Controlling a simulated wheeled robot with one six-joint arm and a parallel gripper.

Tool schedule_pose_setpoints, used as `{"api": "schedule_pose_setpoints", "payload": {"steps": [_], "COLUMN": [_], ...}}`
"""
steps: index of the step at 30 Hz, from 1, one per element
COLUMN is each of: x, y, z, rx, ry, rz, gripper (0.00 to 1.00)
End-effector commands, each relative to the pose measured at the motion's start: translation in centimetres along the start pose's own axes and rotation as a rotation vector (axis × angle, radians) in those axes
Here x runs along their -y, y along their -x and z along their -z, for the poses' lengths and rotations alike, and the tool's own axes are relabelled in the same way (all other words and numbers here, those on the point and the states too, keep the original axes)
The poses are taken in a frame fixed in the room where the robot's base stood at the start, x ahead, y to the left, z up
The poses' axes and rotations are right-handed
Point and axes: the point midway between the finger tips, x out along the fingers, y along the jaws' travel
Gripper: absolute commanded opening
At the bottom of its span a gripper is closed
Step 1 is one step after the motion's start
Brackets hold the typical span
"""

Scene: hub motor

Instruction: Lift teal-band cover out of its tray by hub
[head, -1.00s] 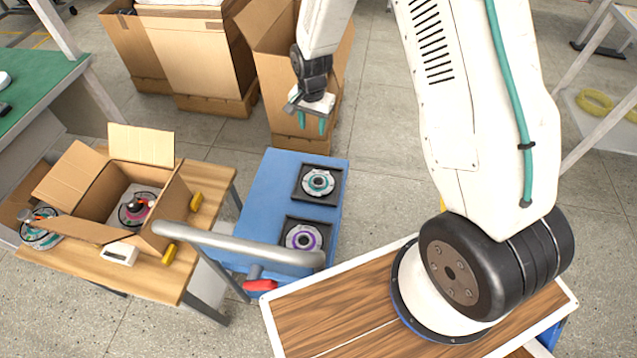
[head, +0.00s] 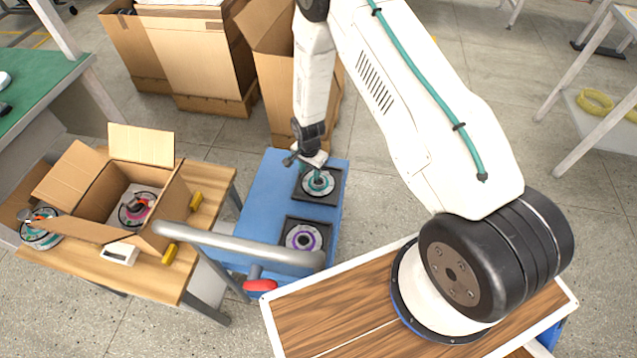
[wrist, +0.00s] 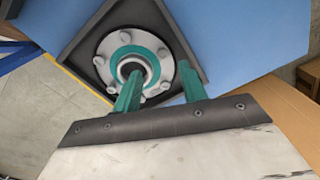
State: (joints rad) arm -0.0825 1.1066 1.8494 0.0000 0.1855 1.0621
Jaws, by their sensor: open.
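The teal-band cover (head: 322,186) is a round grey disc with a teal ring, lying in a black square tray (head: 335,200) on the blue surface. In the wrist view the cover (wrist: 104,68) shows several bolt heads and a raised dark-centred hub (wrist: 132,67). My gripper (head: 312,176) points down over the cover. Its teal fingers (wrist: 160,85) are apart and empty in the wrist view. The left finger overlaps the near side of the hub; the right one lies over the cover's edge near the tray wall. I cannot tell whether either finger touches.
A purple-band cover (head: 303,237) lies in a second black tray (head: 287,222) nearer me. A wooden table (head: 150,275) with an open cardboard box (head: 95,200) stands left. A grey handle bar (head: 240,247) crosses in front. Tall cartons (head: 205,55) stand behind the blue surface.

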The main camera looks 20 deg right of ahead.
Motion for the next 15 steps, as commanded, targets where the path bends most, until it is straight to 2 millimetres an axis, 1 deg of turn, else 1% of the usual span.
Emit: {"api": "schedule_pose_setpoints", "payload": {"steps": [1,4,12,14,15], "x": [-0.1,0.0,0.0,0.0,0.0], "y": [-0.8,-1.6,-1.8,-1.8,-1.8], "z": [0.0,0.0,0.0,0.0,0.0], "rx": [0.001,0.0,0.0,0.0,0.0], "ry": [0.0,0.0,0.0,0.0,0.0], "rz": [-0.001,-0.001,0.0,0.0,0.0], "gripper": [0.42,0.42,0.42,0.25,0.14]}}
